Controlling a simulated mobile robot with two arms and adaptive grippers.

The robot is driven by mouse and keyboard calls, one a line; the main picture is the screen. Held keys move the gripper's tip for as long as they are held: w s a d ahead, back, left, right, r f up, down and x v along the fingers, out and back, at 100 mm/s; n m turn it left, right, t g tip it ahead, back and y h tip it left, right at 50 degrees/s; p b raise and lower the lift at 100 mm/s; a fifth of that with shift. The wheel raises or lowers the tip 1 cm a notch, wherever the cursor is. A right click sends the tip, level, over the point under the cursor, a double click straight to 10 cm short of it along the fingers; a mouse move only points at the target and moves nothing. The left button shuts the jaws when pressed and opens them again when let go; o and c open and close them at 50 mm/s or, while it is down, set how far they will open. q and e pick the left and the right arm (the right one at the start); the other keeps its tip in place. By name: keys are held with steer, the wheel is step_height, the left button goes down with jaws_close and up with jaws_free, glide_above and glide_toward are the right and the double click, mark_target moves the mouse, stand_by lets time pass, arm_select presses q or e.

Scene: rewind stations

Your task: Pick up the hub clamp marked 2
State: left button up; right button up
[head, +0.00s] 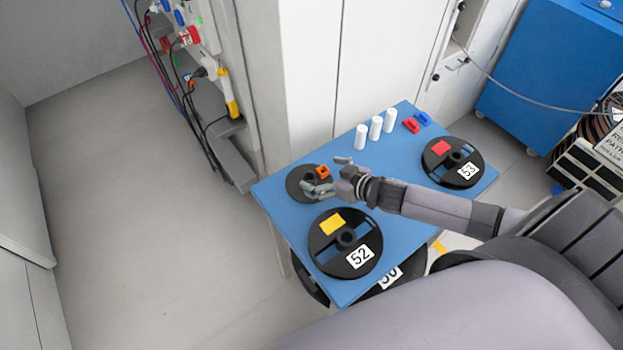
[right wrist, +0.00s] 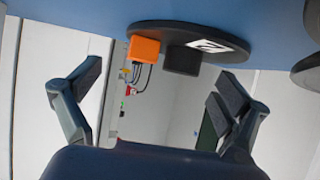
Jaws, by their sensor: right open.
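A small dark disc (head: 295,184) with a raised hub and an orange block (head: 323,171) lies on the blue table near its far left corner. In the right wrist view the disc (right wrist: 150,27) shows its orange block (right wrist: 143,50), dark hub (right wrist: 183,62) and a white label (right wrist: 218,46) with what looks like a 2. My right gripper (head: 329,176) is open and empty, with its fingers spread beside and partly over the disc. In the right wrist view the open fingers (right wrist: 158,88) have the hub between and beyond them, apart from both. My left gripper is out of view.
Reel 52 (head: 325,252) with a yellow patch lies in front of the disc; reel 53 (head: 471,150) lies to the right. Three white cylinders (head: 376,128), a red clip (head: 410,125) and a blue clip (head: 424,118) stand at the back. A cabinet wall (head: 310,80) rises behind the table.

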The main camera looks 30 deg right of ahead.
mark_target(303, 169)
steer(key=x, duration=0.3)
steer(key=shift+w+a+f, duration=0.1)
steer(key=shift+w+a, duration=0.05)
steer(key=shift+c, duration=0.6)
steer(key=c, duration=1.5)
steer(key=shift+o, duration=0.2)
